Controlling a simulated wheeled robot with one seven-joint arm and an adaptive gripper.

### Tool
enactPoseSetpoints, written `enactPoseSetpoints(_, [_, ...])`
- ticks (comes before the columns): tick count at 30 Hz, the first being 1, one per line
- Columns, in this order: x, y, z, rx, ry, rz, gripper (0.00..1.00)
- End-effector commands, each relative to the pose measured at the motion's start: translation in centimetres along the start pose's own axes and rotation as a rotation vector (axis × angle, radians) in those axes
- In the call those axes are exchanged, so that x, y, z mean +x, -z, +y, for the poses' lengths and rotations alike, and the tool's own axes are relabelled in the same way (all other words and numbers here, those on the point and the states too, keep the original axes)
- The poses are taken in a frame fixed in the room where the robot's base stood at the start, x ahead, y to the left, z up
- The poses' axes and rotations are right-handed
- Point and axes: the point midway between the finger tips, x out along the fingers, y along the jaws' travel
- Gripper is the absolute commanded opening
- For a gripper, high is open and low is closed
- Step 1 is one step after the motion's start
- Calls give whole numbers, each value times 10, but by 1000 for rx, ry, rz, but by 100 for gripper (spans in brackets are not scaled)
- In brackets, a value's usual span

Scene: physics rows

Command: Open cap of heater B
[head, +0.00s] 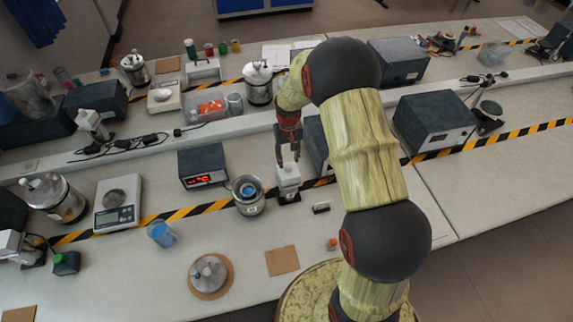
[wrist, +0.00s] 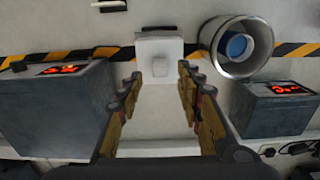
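A small white block-shaped device (head: 288,181) with a dark base stands on the bench by the striped tape; I cannot read a letter on it, so I cannot confirm that it is heater B. Its pale top (wrist: 159,48) shows in the wrist view, with a squarish raised part that looks like a closed cap. My gripper (head: 287,157) points down just above it. In the wrist view my gripper (wrist: 160,78) is open, with one finger on each side of the device's near part and nothing clearly held. Contact cannot be told.
An open steel vessel (head: 249,197) with a blue inside stands close left of the device. A dark box (head: 201,166) with a red display is behind it. A grey lid (head: 208,272) lies on a round cork mat. A small dark block (head: 321,207) lies front right.

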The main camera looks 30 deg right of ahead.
Motion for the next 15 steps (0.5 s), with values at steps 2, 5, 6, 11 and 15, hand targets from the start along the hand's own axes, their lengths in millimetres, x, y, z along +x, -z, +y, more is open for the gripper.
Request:
enactPoseSetpoints(2, [14, -1, 0, 0, 0, -4, 36])
enactPoseSetpoints(5, [27, -1, 0, 0, 0, -3, 36])
enactPoseSetpoints(6, [32, -1, 0, 0, 0, -2, 36])
enactPoseSetpoints(11, [44, -1, 0, 0, 0, -1, 36])
enactPoseSetpoints(15, [46, 0, 0, 0, 0, 0, 36])
